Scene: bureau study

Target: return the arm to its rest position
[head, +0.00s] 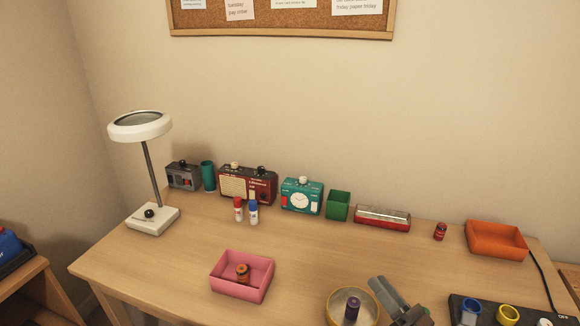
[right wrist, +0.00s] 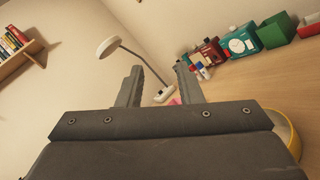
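My right gripper (head: 380,284) is low in the head view, just right of a round yellow-rimmed tray and above the desk's front part. In the right wrist view the fingers of my right gripper (right wrist: 160,70) stand apart with nothing held between them. My left gripper is not in the head view.
The yellow-rimmed tray (head: 333,302) holds a dark purple spool. A pink tray (head: 222,284) with an orange-brown spool, a white lamp (head: 154,220), an orange tray (head: 497,253) and a dark board (head: 486,315) with coloured rings stand on the desk (head: 165,275). Radios line the back.

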